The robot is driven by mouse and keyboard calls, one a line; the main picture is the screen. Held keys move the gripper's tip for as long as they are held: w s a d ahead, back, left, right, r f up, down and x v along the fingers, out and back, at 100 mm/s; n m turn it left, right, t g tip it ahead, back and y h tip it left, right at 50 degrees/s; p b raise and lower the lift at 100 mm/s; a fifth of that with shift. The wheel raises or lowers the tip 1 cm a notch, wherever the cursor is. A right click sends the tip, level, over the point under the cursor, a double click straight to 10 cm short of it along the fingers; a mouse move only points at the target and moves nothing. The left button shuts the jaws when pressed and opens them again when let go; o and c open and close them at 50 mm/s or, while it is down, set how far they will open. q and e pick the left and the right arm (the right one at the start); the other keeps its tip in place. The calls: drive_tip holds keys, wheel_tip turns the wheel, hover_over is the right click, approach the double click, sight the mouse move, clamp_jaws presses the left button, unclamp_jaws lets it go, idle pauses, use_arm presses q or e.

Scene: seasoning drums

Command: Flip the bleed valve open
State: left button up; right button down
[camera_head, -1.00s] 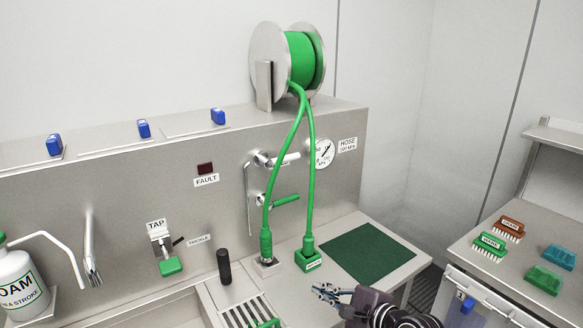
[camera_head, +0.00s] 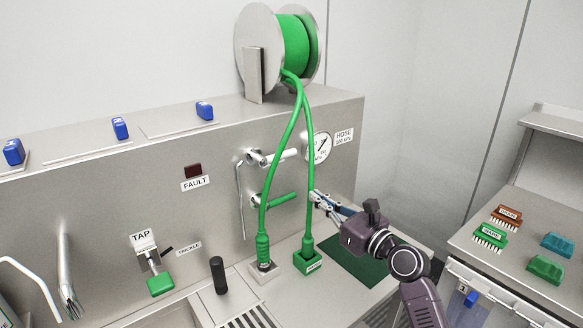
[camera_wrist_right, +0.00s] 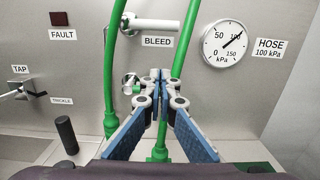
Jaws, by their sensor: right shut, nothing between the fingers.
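A BLEED label (camera_wrist_right: 158,41) on the steel panel sits below a steel lever (camera_wrist_right: 160,25) and above a green-handled valve (camera_wrist_right: 130,84). In the head view the green handle (camera_head: 283,200) points right, nearly level, and the steel lever (camera_head: 285,155) is above it. My right gripper (camera_head: 314,195) is shut and empty, in front of the panel just right of the green handle's end. In the right wrist view its closed fingertips (camera_wrist_right: 160,74) cover most of the green handle, so contact cannot be told. My left gripper is not in view.
Two green hose runs (camera_head: 310,150) hang from the reel (camera_head: 292,45) close to the handle and fingers. A pressure gauge (camera_wrist_right: 226,43) is at upper right. The TAP valve (camera_head: 150,265) and a black upright grip (camera_head: 218,275) stand left. A green mat (camera_head: 350,262) lies below my arm.

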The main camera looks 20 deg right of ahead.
sight(276, 155)
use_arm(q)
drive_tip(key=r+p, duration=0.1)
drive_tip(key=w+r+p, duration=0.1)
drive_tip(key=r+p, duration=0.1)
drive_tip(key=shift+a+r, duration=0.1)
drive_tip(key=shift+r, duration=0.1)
use_arm(e)
drive_tip(key=w+a+r, duration=0.3)
drive_tip(key=w+r, duration=0.1)
drive_tip(key=w, duration=0.6)
drive_tip(key=shift+a+r, duration=0.15)
drive_tip(key=shift+a, duration=0.25)
drive_tip(key=shift+w, duration=0.15)
